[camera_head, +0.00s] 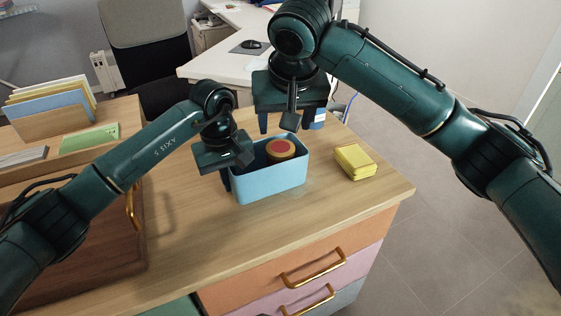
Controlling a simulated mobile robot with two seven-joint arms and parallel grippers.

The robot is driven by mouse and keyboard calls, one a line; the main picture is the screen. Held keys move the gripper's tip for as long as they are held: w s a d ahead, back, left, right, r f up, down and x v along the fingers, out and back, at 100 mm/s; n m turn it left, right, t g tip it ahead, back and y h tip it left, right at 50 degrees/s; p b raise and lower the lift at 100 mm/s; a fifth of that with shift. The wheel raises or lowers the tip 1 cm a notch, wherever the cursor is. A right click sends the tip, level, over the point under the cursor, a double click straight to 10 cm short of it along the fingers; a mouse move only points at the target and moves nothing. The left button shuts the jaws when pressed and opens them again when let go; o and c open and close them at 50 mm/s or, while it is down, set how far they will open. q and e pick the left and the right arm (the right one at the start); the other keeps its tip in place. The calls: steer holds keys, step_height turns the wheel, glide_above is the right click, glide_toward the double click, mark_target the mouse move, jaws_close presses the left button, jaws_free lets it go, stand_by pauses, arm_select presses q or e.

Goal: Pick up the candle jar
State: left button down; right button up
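A round jar with a red top and a tan rim (280,149), seemingly the candle jar, sits inside a light blue bin (270,184) on the wooden desk. My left gripper (232,172) is at the bin's left wall, with one finger just outside it. Its other finger is not clear, so I cannot tell its opening or whether it touches the wall. My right gripper (285,122) points down above and behind the bin, its fingers apart and nothing visible between them.
A yellow block-like item (354,162) lies right of the bin. A small blue item with a white label (317,120) stands behind it. A brown tray (75,262) and a file holder (48,108) are at left. The desk front is clear.

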mark_target(281, 147)
steer(key=x, duration=1)
steer(key=shift+w, duration=0.25)
steer(key=shift+c, duration=0.3)
steer(key=c, duration=1.1)
steer(key=shift+c, duration=0.4)
step_height(281, 147, up, 10)
